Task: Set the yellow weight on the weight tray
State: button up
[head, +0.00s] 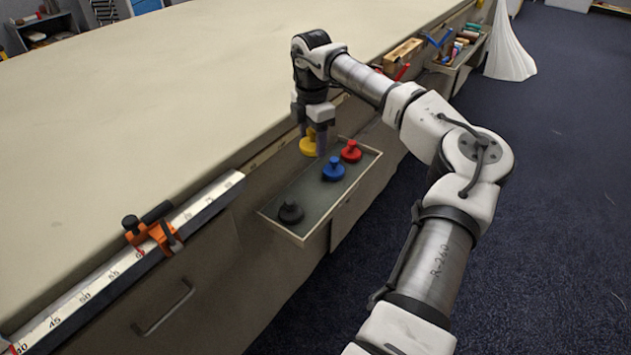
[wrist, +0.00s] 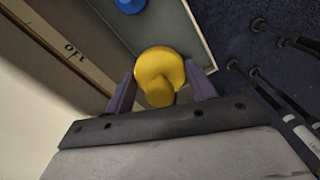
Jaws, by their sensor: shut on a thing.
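The yellow weight (head: 309,143) is a round knobbed piece held at the tip of my gripper (head: 318,138). In the wrist view the yellow weight (wrist: 160,75) sits between the two fingers of my gripper (wrist: 160,92), which is shut on it. The weight tray (head: 258,212) is a shallow grey tray with a pale rim on the table's side. A blue weight (head: 333,170), a red weight (head: 351,152) and a black weight (head: 291,212) stand in it. The yellow weight shows at the tray's far, table-side edge; its height above the tray is hard to tell.
A long ruler (head: 110,272) with an orange clamp (head: 157,238) runs along the table edge at left. The cloth tabletop (head: 150,110) is bare. Another tray with tools (head: 465,45) and a wooden block (head: 403,52) are farther along the edge.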

aim_at(312, 141)
notch_tip(312, 141, down, 15)
jog(key=shift+f+p, duration=0.1)
jog(key=shift+p, duration=0.5)
jog(key=o, duration=1.3)
notch_tip(312, 141, up, 12)
jog(key=shift+r+b, duration=0.1)
jog(key=shift+b, duration=0.65)
